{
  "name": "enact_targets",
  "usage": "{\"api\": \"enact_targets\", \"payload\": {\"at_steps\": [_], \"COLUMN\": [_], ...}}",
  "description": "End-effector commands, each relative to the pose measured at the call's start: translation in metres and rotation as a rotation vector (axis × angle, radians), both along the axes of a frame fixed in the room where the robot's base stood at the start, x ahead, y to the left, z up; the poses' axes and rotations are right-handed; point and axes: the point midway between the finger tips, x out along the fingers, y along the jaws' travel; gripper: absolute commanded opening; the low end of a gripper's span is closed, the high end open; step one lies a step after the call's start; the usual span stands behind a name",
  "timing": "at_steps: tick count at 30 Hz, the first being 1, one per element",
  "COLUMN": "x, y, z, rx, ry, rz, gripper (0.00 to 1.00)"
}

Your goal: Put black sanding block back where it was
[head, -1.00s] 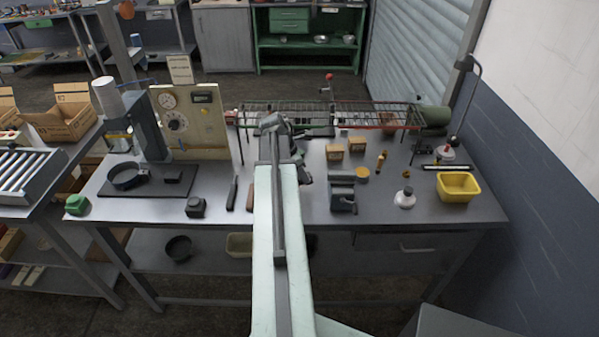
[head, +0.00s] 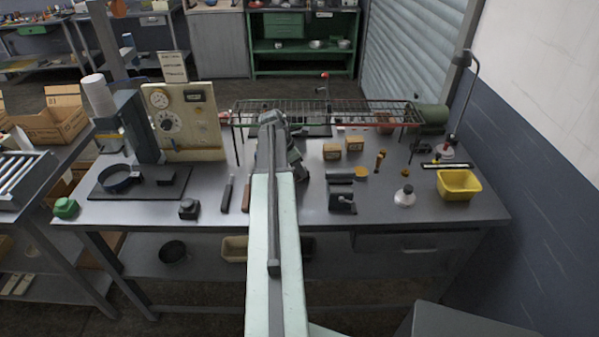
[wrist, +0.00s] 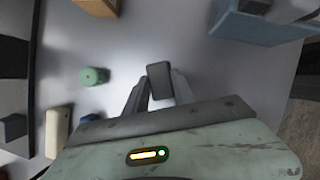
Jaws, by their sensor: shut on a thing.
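The black sanding block (wrist: 159,80) is between the fingertips of my gripper (wrist: 160,85) in the wrist view. The fingers are shut on its two sides and its top face shows. Grey bench surface lies around it in that view; I cannot tell how far the block is above it. In the head view my arm covers the block and most of the gripper, around the middle of the workbench (head: 225,207).
In the wrist view a green round thing (wrist: 93,76) is left of the block and a blue-grey body (wrist: 255,30) is at the upper right.

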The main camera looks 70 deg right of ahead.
Motion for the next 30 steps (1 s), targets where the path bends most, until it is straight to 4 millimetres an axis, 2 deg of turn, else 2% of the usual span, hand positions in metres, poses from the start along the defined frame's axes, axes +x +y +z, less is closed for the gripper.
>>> {"api": "enact_targets", "payload": {"at_steps": [3, 4, 6, 16, 20, 26, 30], "x": [-0.001, -0.002, -0.002, -0.002, -0.002, 0.007, 0.015], "y": [-0.001, -0.001, -0.001, -0.001, 0.000, 0.008, 0.017], "z": [-0.004, -0.004, -0.003, -0.002, 0.007, 0.041, 0.073], "rx": [0.000, 0.000, 0.000, 0.000, 0.000, 0.000, 0.000], "ry": [0.000, 0.000, 0.000, 0.000, 0.000, 0.000, 0.000], "rz": [-0.002, -0.002, -0.002, -0.003, -0.003, -0.002, -0.003], "gripper": [0.00, 0.33, 0.52, 0.52, 0.52, 0.52, 0.52]}}
